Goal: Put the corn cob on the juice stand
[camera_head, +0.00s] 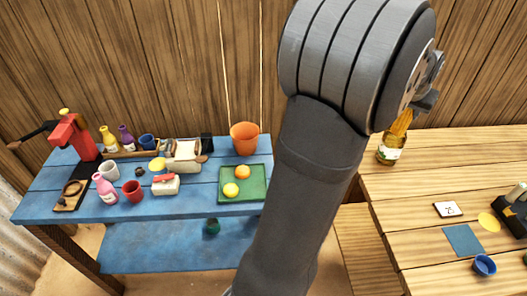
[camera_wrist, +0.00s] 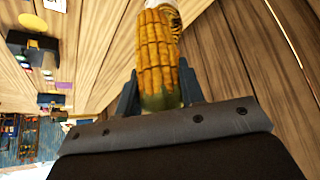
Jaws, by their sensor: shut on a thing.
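The yellow corn cob (camera_head: 401,122) is tilted, its lower end at the mouth of a labelled jar (camera_head: 391,150) on the right wooden table. I cannot tell whether the tip is inside the jar or in front of it. My gripper (camera_head: 426,101) is shut on the cob, partly hidden by my arm. In the wrist view the cob (camera_wrist: 156,52) sits between both fingers (camera_wrist: 160,92), held near its green end. The blue table (camera_head: 60,190) at the left, with a red press (camera_head: 70,137), appears to be the juice stand.
The blue table carries bottles, cups, an orange pot (camera_head: 245,138) and a green tray (camera_head: 255,197) with round fruit. Its front middle has bare room. The right table (camera_head: 400,210) holds a card (camera_head: 448,209), a blue square (camera_head: 463,240) and a blue cup (camera_head: 484,265).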

